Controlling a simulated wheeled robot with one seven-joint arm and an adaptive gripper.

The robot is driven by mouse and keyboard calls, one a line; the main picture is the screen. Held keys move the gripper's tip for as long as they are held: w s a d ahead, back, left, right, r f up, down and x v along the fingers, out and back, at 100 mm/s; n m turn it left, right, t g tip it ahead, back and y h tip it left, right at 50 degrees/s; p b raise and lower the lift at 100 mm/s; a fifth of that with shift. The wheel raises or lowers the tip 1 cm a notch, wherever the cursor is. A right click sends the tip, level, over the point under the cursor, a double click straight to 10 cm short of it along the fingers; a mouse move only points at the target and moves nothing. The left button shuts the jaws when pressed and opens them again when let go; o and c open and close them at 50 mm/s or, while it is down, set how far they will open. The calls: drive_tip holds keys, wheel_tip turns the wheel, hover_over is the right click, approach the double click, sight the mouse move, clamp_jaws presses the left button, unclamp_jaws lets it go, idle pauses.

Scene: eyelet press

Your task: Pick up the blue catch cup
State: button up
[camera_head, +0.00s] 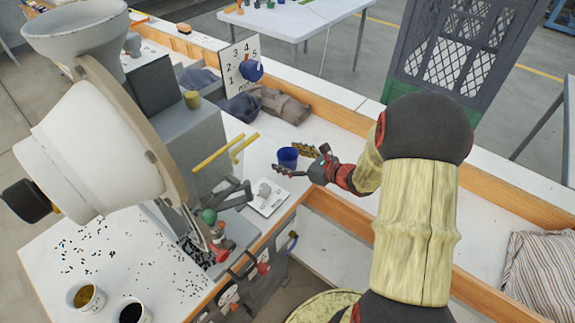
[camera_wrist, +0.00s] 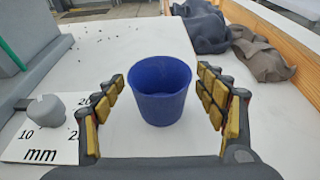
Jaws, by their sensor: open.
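The blue catch cup (camera_head: 288,157) stands upright on the white bench top, to the right of the grey press. In the wrist view the blue cup (camera_wrist: 160,88) is centred, with its open mouth toward me. My gripper (camera_head: 293,159) is open, and in the wrist view its yellow-padded fingers (camera_wrist: 158,104) stand on the left and right of the cup. There is a gap between each finger and the cup wall. The cup's inside shows no contents that I can make out.
A white card with numbers (camera_wrist: 14,150) and a grey knob-like piece (camera_wrist: 46,110) lie left of my gripper. Grey and brown cloths (camera_head: 285,106) lie behind the cup. The large press (camera_head: 185,140) stands left. A wooden rail (camera_head: 335,122) edges the bench.

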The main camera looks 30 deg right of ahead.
drive_tip(key=shift+w, duration=0.2)
drive_tip(key=shift+c, duration=0.9)
drive_tip(key=c, duration=1)
